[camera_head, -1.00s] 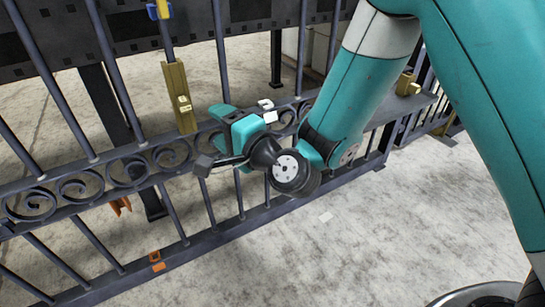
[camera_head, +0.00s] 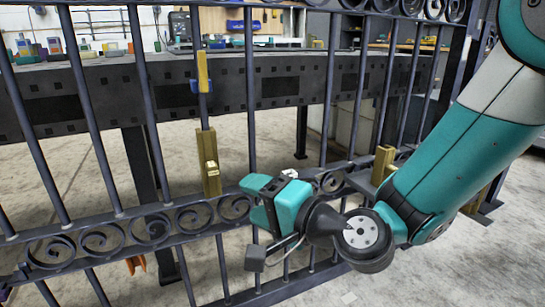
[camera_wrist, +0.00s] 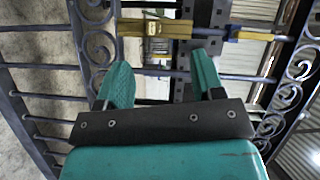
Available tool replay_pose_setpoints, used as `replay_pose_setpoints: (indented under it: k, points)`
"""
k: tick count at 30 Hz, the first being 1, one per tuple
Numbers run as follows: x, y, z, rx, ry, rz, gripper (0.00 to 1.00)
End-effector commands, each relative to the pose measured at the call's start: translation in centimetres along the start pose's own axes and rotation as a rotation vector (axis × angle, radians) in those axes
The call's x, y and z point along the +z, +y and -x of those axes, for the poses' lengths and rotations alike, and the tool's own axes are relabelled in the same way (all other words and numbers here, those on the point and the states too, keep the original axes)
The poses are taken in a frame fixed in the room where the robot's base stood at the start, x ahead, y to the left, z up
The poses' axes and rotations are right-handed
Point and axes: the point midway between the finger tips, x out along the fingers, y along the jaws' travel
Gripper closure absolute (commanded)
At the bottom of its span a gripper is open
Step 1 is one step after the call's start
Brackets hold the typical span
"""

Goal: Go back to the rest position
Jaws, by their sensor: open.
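My gripper (camera_head: 268,205) is in front of the dark scroll gate (camera_head: 110,230), beside and a little below a brass latch block (camera_head: 209,165) on a vertical bar. In the wrist view the two teal fingers of the gripper (camera_wrist: 161,72) stand apart with nothing between them. The brass block (camera_wrist: 150,28) lies beyond the fingertips there, apart from them as far as I can tell. A yellow and blue piece (camera_head: 203,75) sits higher on the same bar.
Behind the gate stands a long dark workbench (camera_head: 90,92) with several small coloured items on top. Another brass block (camera_head: 383,163) is on the gate to the right, close to my forearm. Pale concrete floor (camera_head: 90,165) shows through the bars.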

Motion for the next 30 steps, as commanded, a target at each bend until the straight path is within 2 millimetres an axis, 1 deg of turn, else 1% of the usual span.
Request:
replay_pose_setpoints:
  k: [1,3,5,6,8,13,15,17,18,22,23,24,26,29,30]
  points:
    - [0.4,-2.0,0.9,0.024,-0.068,0.081,0.38]
    - [1.4,-3.2,2.5,0.086,-0.184,0.206,0.38]
    - [2.1,-3.8,4.2,0.147,-0.280,0.312,0.38]
    - [2.5,-4.0,5.5,0.191,-0.341,0.379,0.38]
    - [2.9,-4.3,7.7,0.263,-0.432,0.474,0.38]
    - [3.1,-4.3,14.7,0.479,-0.660,0.677,0.38]
    - [2.9,-4.3,17.5,0.562,-0.737,0.729,0.38]
    - [2.8,-4.3,19.9,0.629,-0.799,0.761,0.38]
    - [2.7,-4.4,21.5,0.673,-0.838,0.776,0.38]
    - [2.6,-4.9,26.5,0.808,-0.959,0.804,0.38]
    - [2.3,-6.6,26.2,0.798,-0.957,0.801,0.38]
    - [2.1,-7.8,26.2,0.797,-0.958,0.799,0.38]
    - [1.8,-9.5,26.4,0.796,-0.958,0.798,0.38]
    - [1.3,-12.4,26.6,0.795,-0.958,0.798,0.38]
    - [1.1,-13.6,26.7,0.795,-0.958,0.798,0.38]
